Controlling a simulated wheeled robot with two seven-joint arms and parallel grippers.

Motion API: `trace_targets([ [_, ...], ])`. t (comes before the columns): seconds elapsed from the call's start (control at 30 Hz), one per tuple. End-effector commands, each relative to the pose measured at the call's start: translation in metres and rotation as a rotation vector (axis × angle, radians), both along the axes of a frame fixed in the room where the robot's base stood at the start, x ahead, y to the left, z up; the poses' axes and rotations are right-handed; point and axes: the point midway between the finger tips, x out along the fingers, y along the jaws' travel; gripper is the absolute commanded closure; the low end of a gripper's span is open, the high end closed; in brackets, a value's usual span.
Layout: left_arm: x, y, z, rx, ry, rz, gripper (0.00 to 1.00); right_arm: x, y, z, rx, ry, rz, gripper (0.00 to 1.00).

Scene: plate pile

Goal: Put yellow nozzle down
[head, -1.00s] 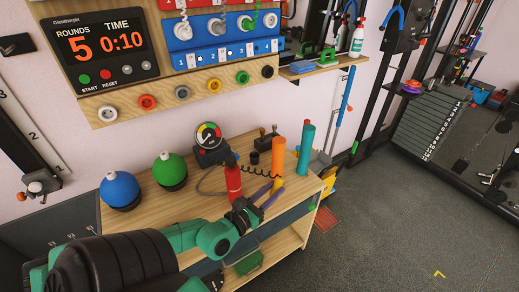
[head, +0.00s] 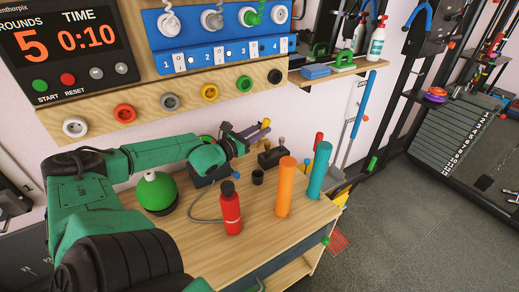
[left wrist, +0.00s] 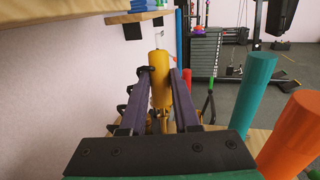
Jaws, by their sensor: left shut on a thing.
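The yellow nozzle (left wrist: 160,78) is held between the two purple fingers of my left gripper (left wrist: 166,92) in the left wrist view. In the head view the nozzle (head: 265,124) shows at the tips of my left gripper (head: 255,130), which points right above the back of the wooden bench (head: 190,238), near the wall. The nozzle appears raised above the bench top, up and left of a dark block with metal fittings (head: 271,157). My right gripper is not in view.
A red bottle (head: 230,212), an orange cylinder (head: 285,190) and a teal cylinder (head: 320,172) stand on the bench. A small black cup (head: 257,178) stands near the dark block. The bench's front middle is clear.

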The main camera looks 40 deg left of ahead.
Motion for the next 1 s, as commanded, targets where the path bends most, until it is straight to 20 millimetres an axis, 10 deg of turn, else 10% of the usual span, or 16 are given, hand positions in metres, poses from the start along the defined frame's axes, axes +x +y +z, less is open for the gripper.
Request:
trace_targets([
  [0.13,0.001,0.001,-0.068,-0.001,-0.004,0.001,1.00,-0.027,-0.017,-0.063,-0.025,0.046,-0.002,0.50],
  [0.2,0.001,0.001,-0.085,-0.001,-0.005,0.002,1.00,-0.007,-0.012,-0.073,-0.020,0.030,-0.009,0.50],
  [0.3,0.001,0.001,-0.099,-0.001,-0.005,0.002,1.00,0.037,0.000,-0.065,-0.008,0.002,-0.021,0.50],
  [0.63,0.001,0.001,-0.135,-0.001,-0.003,0.002,1.00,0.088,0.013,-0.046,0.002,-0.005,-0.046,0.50],
  [1.0,0.001,0.001,-0.142,0.000,0.000,0.000,1.00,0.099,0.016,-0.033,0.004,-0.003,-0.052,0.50],
])
